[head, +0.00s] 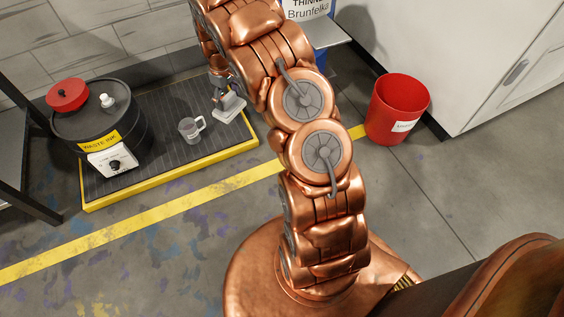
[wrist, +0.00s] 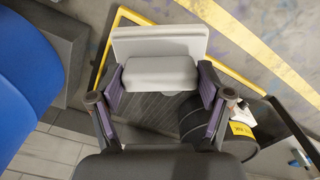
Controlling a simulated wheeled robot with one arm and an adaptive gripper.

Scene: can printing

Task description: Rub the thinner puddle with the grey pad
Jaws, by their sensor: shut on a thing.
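My gripper (head: 226,88) is at the right end of the black ribbed tray (head: 165,158) with the yellow rim. It is shut on the grey pad (head: 229,112), a pale flat plate with a block-like grip. In the wrist view the two purple-lined fingers of my gripper (wrist: 161,80) hold the sides of the grip block, and the pad's plate (wrist: 160,42) extends beyond it. I cannot tell whether the pad touches the tray. I cannot make out a thinner puddle in either view; the pad and my arm hide part of the tray.
A grey mug (head: 190,129) stands on the tray left of the pad. A black waste ink drum (head: 132,132) with a red lid is at the tray's left. A thinner container (head: 306,9) stands behind my arm. A red bucket (head: 394,112) is at the right.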

